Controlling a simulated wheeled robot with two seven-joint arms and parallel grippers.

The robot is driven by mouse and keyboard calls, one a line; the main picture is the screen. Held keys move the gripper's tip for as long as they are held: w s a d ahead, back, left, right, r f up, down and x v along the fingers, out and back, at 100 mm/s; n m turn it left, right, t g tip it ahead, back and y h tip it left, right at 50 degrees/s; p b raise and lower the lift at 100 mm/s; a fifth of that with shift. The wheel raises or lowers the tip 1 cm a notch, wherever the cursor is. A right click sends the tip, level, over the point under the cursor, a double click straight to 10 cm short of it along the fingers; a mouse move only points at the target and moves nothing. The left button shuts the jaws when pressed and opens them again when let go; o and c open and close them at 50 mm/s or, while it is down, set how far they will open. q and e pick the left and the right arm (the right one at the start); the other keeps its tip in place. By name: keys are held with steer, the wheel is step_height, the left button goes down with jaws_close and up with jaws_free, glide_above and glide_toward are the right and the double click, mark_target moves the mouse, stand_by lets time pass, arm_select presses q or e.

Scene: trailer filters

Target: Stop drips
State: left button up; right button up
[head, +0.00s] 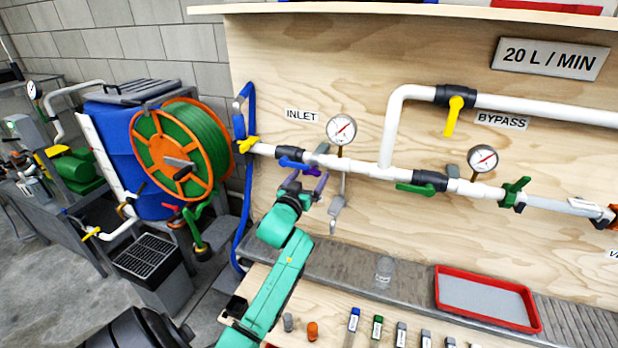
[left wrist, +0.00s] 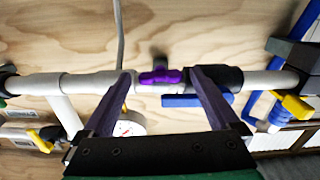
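A white pipe run (head: 360,165) crosses the plywood board, with a purple winged fitting (head: 314,171) just right of the blue-handled inlet valve (head: 290,162). My left gripper (head: 303,181) is raised just below this stretch. In the left wrist view the gripper (left wrist: 161,74) is open and empty, and the purple fitting (left wrist: 160,75) shows between its fingertips. Contact cannot be told. The blue handle (left wrist: 190,100) lies beside the right finger. No drip is clearly visible. A clear cup (head: 384,272) stands on the grey ledge below. My right gripper is not in view.
Gauges (head: 341,129), a green-handled valve (head: 415,188) and a yellow bypass handle (head: 453,116) project from the pipework. A red tray (head: 487,298) sits on the ledge. A hose reel (head: 180,150) and blue barrel (head: 110,150) stand left.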

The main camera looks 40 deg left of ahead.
arm_select(q)
steer(key=b+v, duration=0.3)
steer(key=v, duration=1.1)
steer(key=shift+s, duration=0.3)
steer(key=shift+d, duration=0.15)
step_height(320, 180, down, 19)
steer(key=w+d+m+g+h, duration=0.1)
steer(key=w+d+g+h, duration=0.1)
steer(key=d+g, duration=0.1)
steer(key=s+d+f+m+g+h, duration=0.1)
steer(key=s+d+f+g, duration=0.2)
steer(key=f, duration=0.8)
steer(key=s+d+f+m+g+h, duration=0.2)
steer(key=s+d+f, duration=0.1)
steer(key=f, duration=0.8)
steer(key=s+d+f+m+g, duration=0.1)
steer(key=s+f+g, duration=0.1)
steer(key=s+f, duration=0.4)
steer(key=s+d+f+m+g, duration=0.1)
steer(key=s+f+g, duration=0.2)
steer(key=s, duration=0.9)
steer(key=s+d+f+m+g, duration=0.1)
steer(key=s+f+g, duration=0.2)
steer(key=s+f, duration=0.6)
steer(key=shift+s+f+h, duration=0.15)
steer(key=shift+s+h, duration=0.15)
steer(key=shift+h, duration=0.1)
